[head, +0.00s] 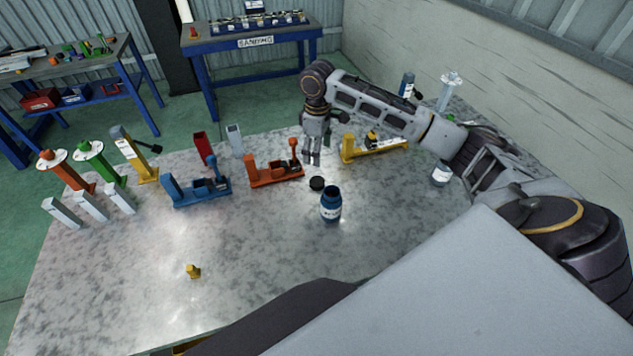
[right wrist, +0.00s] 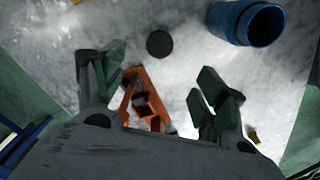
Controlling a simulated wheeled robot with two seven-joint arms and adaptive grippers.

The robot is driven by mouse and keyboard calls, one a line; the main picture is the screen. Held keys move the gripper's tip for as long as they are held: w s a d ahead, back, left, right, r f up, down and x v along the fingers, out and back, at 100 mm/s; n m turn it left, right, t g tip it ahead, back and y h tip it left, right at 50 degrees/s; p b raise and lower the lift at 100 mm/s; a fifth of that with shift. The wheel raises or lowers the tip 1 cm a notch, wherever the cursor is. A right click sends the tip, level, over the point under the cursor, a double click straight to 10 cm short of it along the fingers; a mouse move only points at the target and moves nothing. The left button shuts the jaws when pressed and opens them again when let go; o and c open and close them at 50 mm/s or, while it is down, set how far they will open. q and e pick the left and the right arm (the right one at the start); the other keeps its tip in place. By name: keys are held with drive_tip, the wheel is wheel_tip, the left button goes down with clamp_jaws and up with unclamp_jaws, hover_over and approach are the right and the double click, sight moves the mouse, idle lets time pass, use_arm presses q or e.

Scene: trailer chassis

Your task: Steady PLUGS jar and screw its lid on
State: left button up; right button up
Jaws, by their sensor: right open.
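The blue jar (head: 331,205) stands upright and open on the grey table, with a white label that is too small to read. Its open mouth also shows at the top right of the right wrist view (right wrist: 262,26). A black lid (head: 317,183) lies flat on the table just behind the jar, and it shows top centre in the right wrist view (right wrist: 160,43). My right gripper (head: 312,160) points down above the table, behind the lid. Its fingers (right wrist: 160,80) are spread and empty, apart from both lid and jar. My left gripper is not in view.
Orange (head: 275,174), blue (head: 200,190) and yellow (head: 372,148) fixtures stand behind and beside the lid. A white jar (head: 441,174) stands at the right near my arm. A small yellow part (head: 193,271) lies front left. The table in front of the blue jar is clear.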

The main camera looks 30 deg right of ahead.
hover_over(316, 181)
drive_tip(key=shift+s+d+f, duration=0.1)
drive_tip(key=shift+f, duration=4.25)
drive_tip(key=shift+f+p, duration=0.65)
drive_tip(key=shift+f, duration=1.95)
drive_tip(key=c, duration=0.8)
